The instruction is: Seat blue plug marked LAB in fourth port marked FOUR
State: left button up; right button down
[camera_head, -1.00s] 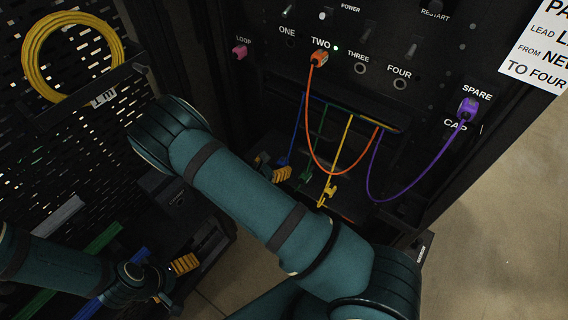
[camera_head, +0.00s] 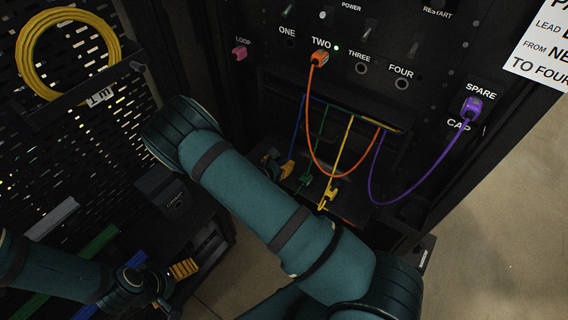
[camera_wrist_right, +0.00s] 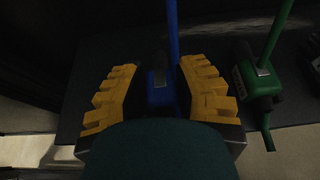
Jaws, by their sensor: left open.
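The blue plug (camera_wrist_right: 160,88) hangs on a blue cord (camera_head: 299,130) below the panel slot; its marking is not readable. My right gripper (camera_wrist_right: 160,92) is open, with a yellow finger on each side of the blue plug. A gap shows on the left, and less room on the right. In the head view the right gripper (camera_head: 281,168) is partly behind my arm. The port marked FOUR (camera_head: 402,84) is a round, empty socket on the panel. My left gripper (camera_head: 182,270) is open and empty at lower left, far from the panel.
A green plug (camera_wrist_right: 256,82) hangs right of the blue one, then a yellow plug (camera_head: 329,194). An orange plug (camera_head: 320,57) sits in TWO, a purple plug (camera_head: 472,107) at SPARE, and a pink plug (camera_head: 240,53) at LOOP. Ports ONE and THREE (camera_head: 361,68) look empty.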

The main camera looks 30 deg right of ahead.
aim_at(282, 163)
dwell(0.3)
jog(key=shift+r+p, duration=1.55)
jog(key=shift+r, duration=0.45)
jog(key=s+a, duration=0.2)
jog(key=a, duration=0.3)
jog(key=s+d+r+n+g+h+p, duration=0.1)
jog(key=s+d+r+n+p, duration=0.2)
jog(key=s+r+p, duration=0.3)
jog(key=s+d+r+n+g+h+p, duration=0.2)
jog(key=s+r+n+p, duration=0.4)
jog(key=r, duration=0.7)
jog(key=s+d+r+n+g+h+p, duration=0.2)
jog(key=s+d+r+n+p, duration=0.2)
jog(key=s+r+p, duration=0.2)
jog(key=shift+s+r+p, duration=0.3)
jog(key=shift+s+r, duration=0.8)
jog(key=shift+r, duration=0.95)
